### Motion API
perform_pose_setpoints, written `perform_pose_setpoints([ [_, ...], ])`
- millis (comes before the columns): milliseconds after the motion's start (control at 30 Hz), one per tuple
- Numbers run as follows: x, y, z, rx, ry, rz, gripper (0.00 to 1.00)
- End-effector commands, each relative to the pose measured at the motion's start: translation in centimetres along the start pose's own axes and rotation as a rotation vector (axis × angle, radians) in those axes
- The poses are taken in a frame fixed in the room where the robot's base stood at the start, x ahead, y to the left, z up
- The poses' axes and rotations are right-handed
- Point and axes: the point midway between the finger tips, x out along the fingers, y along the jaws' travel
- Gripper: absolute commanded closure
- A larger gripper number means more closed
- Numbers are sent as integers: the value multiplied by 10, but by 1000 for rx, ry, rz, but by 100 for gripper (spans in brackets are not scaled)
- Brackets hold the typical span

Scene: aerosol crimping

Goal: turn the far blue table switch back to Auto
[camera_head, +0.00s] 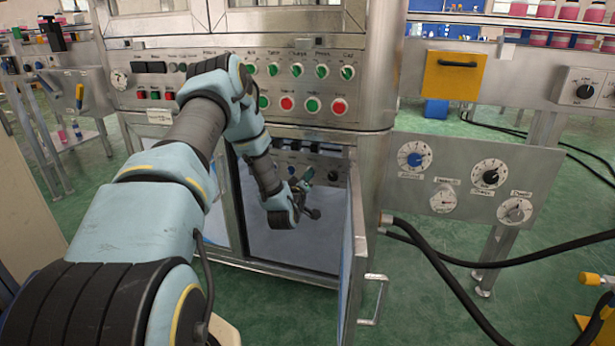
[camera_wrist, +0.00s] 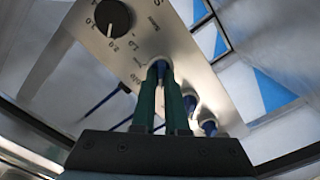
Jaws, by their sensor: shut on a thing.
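My gripper (camera_head: 306,178) reaches through an open cabinet doorway under the main control panel in the head view. In the wrist view its two dark green fingers (camera_wrist: 160,72) are shut on a small switch (camera_wrist: 158,67) on a tilted metal plate (camera_wrist: 150,38). The fingers hide most of this switch, so its colour and setting cannot be told. Two similar small switches (camera_wrist: 190,101) and (camera_wrist: 209,124) stand in line beside it, apart from the fingers. A round black knob (camera_wrist: 112,18) with a printed scale is at the plate's upper left.
The cabinet's open door (camera_head: 348,265) stands close to the right of my gripper. Lit buttons and green selectors fill the main panel (camera_head: 228,85) above. A side plate (camera_head: 455,155) carries several dials. Black hoses (camera_head: 440,272) run on the right.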

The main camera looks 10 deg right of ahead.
Motion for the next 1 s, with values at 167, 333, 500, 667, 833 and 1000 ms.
perform_pose_setpoints([
  [167, 0, 0, 0, -4, 0, -1, 100],
  [333, 0, -1, 0, -3, 0, -1, 100],
  [500, 0, 0, 0, -2, 0, -1, 71],
  [667, 0, 0, 0, -2, 0, -1, 59],
  [833, 0, 0, 0, -1, 0, -1, 59],
  [1000, -11, 0, 0, -1, -2, -2, 59],
])
